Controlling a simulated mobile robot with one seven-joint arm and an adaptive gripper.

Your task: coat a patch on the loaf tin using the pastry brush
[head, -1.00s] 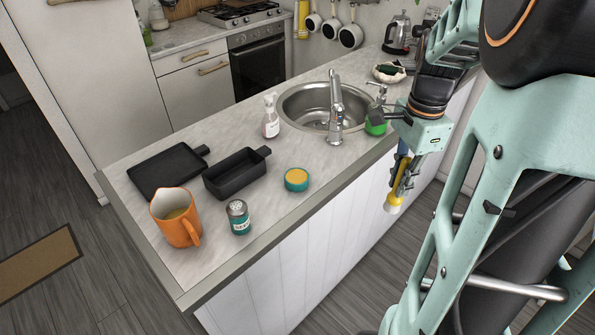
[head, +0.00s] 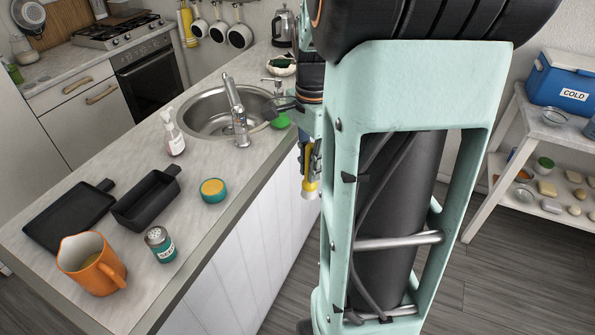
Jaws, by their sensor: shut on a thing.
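The black loaf tin (head: 147,208) stands on the counter at the left, between a flat black tray and a round teal tub. My gripper (head: 308,162) hangs beyond the counter's front edge, to the right of the tin and well apart from it. It is shut on the pastry brush (head: 310,186), whose yellow part and pale tip point down. My arm hides part of the gripper and brush.
The sink (head: 205,112) and tap (head: 238,115) lie behind. At right, a shelf (head: 505,120) holds a blue cooler (head: 573,82).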

